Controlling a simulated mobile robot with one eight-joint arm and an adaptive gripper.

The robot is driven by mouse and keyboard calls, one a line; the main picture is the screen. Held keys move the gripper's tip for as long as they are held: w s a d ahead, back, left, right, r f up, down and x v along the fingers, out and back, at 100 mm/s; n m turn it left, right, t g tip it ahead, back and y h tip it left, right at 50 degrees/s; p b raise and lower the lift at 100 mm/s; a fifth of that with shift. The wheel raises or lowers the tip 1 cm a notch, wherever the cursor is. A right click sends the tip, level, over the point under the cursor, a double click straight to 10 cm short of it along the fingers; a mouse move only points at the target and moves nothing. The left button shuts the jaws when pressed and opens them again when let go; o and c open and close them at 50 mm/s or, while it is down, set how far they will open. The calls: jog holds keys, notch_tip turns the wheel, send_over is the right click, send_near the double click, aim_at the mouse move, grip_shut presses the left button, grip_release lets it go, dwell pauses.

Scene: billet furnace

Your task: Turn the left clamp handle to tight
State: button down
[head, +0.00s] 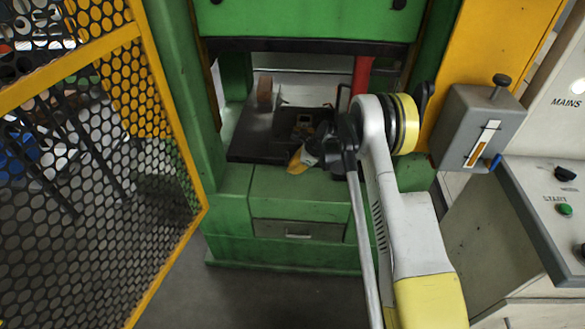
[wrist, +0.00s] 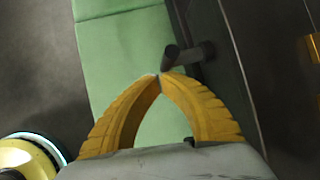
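In the wrist view, a dark handle (wrist: 190,55) with a round end sticks out at the edge of a black plate, just beyond my fingertips. I cannot tell for sure that this is the left clamp handle. My gripper (wrist: 159,76) has two curved yellow fingers whose tips meet, with nothing visible between them. In the head view my gripper (head: 299,163) is low at the front edge of the black press bed (head: 258,146). My arm hides the bed's right part, and no clamp handle is clear there.
A rusty brown piece (head: 265,93) stands on the bed, left of a red post (head: 361,75). A yellow-framed mesh guard (head: 120,130) is at left. A grey box with a lever (head: 482,125) and a control panel (head: 560,200) are at right. The floor (head: 255,285) in front is clear.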

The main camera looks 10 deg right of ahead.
dwell(0.4)
jog(key=v, duration=1.2)
jog(key=s+a+r+n+t+h, duration=0.1)
jog(key=s+a+r+n, duration=0.1)
jog(key=s+r+n, duration=0.55)
jog(key=s+a+r+n+h, duration=0.25)
jog(key=s+r, duration=0.55)
jog(key=r, duration=0.6)
jog(key=s+r+n+t+h, duration=0.1)
jog(key=s+r+n+t, duration=0.1)
jog(key=s+n, duration=1)
jog(key=s, duration=0.9)
jog(key=shift+s, duration=0.3)
jog(key=shift+h, duration=0.25)
